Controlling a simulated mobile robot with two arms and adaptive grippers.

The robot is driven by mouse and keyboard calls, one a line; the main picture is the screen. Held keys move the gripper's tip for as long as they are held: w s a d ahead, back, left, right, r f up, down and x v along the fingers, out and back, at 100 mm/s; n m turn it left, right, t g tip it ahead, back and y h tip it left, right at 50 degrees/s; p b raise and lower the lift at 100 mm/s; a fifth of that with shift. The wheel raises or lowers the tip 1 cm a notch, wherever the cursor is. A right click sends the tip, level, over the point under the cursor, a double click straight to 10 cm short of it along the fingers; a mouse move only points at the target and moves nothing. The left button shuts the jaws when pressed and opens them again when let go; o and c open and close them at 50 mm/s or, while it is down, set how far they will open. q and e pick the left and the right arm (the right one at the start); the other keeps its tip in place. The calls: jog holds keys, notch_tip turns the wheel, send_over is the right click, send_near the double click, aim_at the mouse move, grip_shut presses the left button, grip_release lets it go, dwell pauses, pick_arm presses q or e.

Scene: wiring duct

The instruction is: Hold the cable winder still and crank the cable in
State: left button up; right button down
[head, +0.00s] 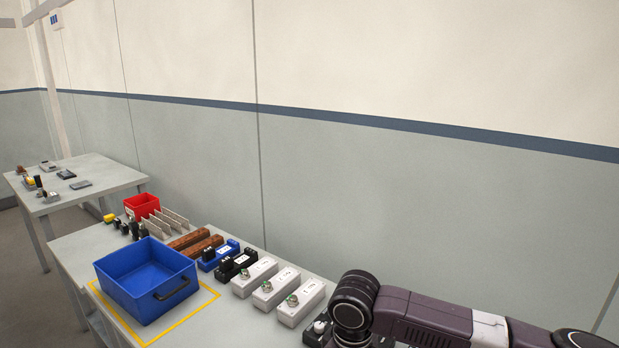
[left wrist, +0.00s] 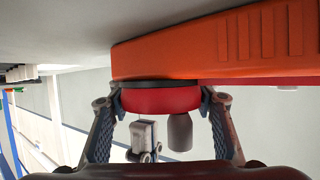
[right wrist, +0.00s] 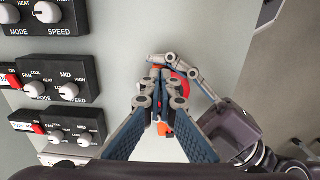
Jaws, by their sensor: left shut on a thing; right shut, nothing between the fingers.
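The cable winder shows in the left wrist view as an orange body (left wrist: 215,48) with a round red part (left wrist: 160,101) and a dark rim. A grey cylindrical knob (left wrist: 180,133) sticks out from the red part. My left gripper (left wrist: 163,98) has a finger on each side of the round part and is shut on the winder. In the right wrist view the winder's red edge (right wrist: 183,87) shows partly behind the fingers. My right gripper (right wrist: 160,75) is shut and empty, over the winder and close to the left gripper's fingers. The cable cannot be made out.
Black control boxes with knobs (right wrist: 52,77) stand left of the grippers. In the head view a blue bin (head: 147,280) sits inside a yellow outline. White boxes (head: 254,277), brown blocks (head: 196,243) and a red bin (head: 142,204) stand along the table. Another table (head: 85,180) is farther left.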

jog(key=shift+a, duration=0.2)
jog(key=shift+s, duration=0.25)
dwell(0.5)
jog(key=shift+s+a, duration=0.3)
jog(key=shift+s, duration=0.15)
jog(key=shift+s+a, duration=0.4)
jog(key=shift+a, duration=0.15)
jog(key=shift+s, duration=0.15)
dwell(0.3)
jog(key=shift+s+d, duration=0.2)
jog(key=shift+s, duration=0.05)
notch_tip(320, 180, up, 6)
dwell(0.5)
